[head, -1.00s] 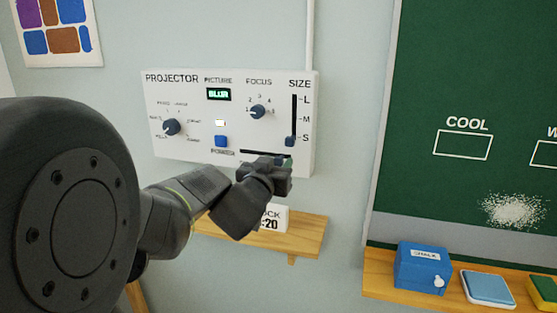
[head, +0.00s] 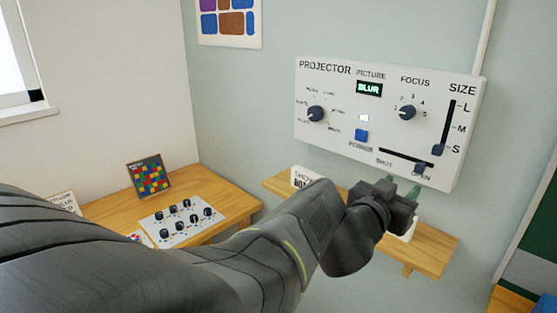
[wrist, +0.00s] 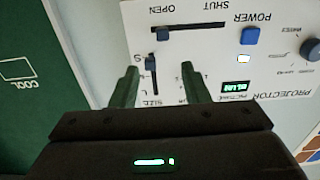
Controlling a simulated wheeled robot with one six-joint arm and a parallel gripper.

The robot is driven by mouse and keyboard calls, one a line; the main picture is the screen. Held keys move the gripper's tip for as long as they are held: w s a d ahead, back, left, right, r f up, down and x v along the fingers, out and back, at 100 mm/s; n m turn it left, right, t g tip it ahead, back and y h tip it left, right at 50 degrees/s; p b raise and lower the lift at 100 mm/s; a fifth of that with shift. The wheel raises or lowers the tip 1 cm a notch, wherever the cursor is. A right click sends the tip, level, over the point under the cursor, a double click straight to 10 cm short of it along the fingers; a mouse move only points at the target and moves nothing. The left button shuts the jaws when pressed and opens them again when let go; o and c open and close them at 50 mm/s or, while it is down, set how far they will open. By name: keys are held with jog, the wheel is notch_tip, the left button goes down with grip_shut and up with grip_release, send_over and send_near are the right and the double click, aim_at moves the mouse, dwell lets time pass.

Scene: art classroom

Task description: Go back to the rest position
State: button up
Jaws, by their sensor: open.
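My gripper (head: 402,190) is open and empty, in front of and just below the lower right part of the white projector panel (head: 385,133) in the head view. In the wrist view the two green fingers (wrist: 158,76) stand apart with nothing between them, and the panel (wrist: 200,52) appears upside down beyond. The shutter slider knob (head: 419,168) is at the OPEN end. The size slider knob (head: 438,150) is at S. The picture display (head: 369,89) reads BLUR. The blue power button (head: 362,135) sits below a lit white lamp (head: 364,118).
A wooden shelf (head: 435,248) runs below the panel, with a sign (head: 302,176) and a mostly hidden white item behind my gripper. A wooden table (head: 205,184) at left carries a knob board (head: 172,233) and a colourful grid picture (head: 149,176). The green chalkboard (wrist: 25,100) is beside the panel.

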aim_at(420, 167)
jog(key=shift+d, duration=0.1)
jog(key=b+x, duration=0.1)
jog(key=x, duration=1.2)
jog(key=shift+w+d+b, duration=0.15)
jog(key=shift+w+b, duration=0.15)
